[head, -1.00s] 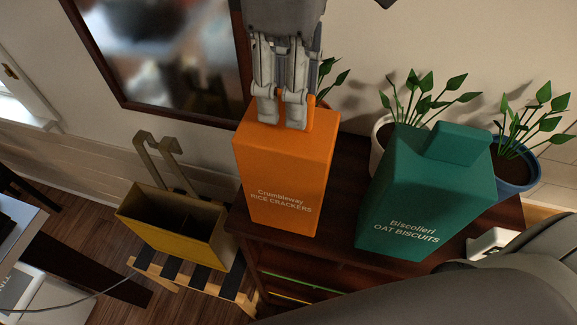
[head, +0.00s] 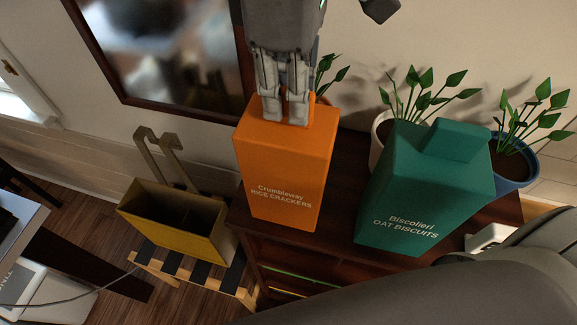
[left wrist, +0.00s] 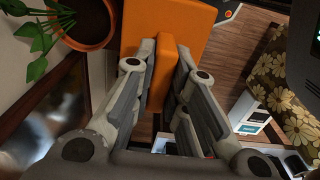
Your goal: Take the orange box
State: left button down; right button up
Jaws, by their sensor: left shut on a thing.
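The orange box (head: 285,165), lettered "Crumbleway RICE CRACKERS", stands upright at the left end of a dark wooden cabinet in the head view. My left gripper (head: 285,117) comes down from above and is shut on the raised tab at the top of the box. In the left wrist view the fingers of the left gripper (left wrist: 166,85) lie on both sides of the tab, with the orange box (left wrist: 180,28) beyond them. The tab is mostly hidden by the fingers in the head view. My right gripper is not in view.
A green biscuit box (head: 425,190) stands to the right on the cabinet (head: 345,215), with potted plants (head: 515,160) behind. A yellow open container (head: 175,232) sits on a slatted stand to the left. A framed mirror or picture (head: 165,50) is on the wall behind.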

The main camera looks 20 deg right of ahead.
pick_arm(q)
notch_tip(320, 180, up, 9)
jog(key=shift+f+b, duration=0.2)
jog(key=shift+b, duration=0.55)
jog(key=shift+r, duration=0.7)
jog(key=c, duration=2)
grip_release()
grip_shut()
